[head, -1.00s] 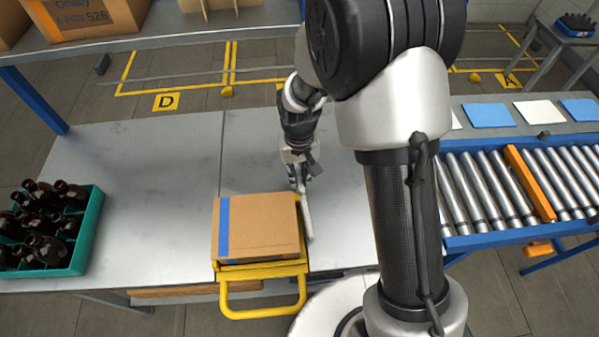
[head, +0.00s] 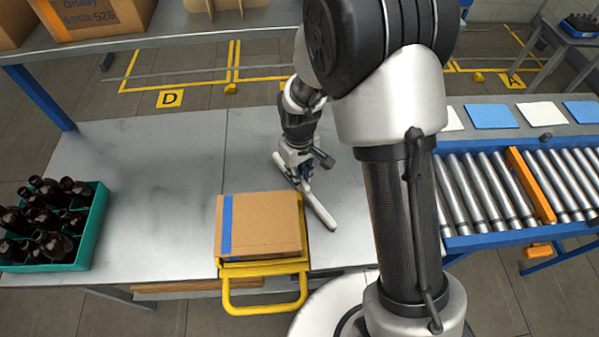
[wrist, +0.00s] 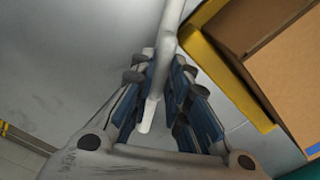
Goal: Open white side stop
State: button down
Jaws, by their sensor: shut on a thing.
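The white side stop (head: 318,208) is a slim white bar beside the cardboard box. It lies slanted on the table, its near end apart from the box's right side and its far end behind the box's back right corner. My gripper (head: 297,170) is shut on the bar towards its far end. In the wrist view the white side stop (wrist: 168,40) runs between the blue-padded fingers of my gripper (wrist: 163,85). The fingers hide part of it.
The cardboard box (head: 270,225) with blue tape sits in a yellow frame (head: 265,307) with a handle at the table's front edge. A green crate (head: 92,235) of amber bottles stands at left. A roller conveyor (head: 490,190) is at right.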

jog(key=c, duration=1.5)
grip_release()
jog(key=shift+c, duration=0.2)
notch_tip(320, 180, up, 12)
jog(key=shift+c, duration=0.3)
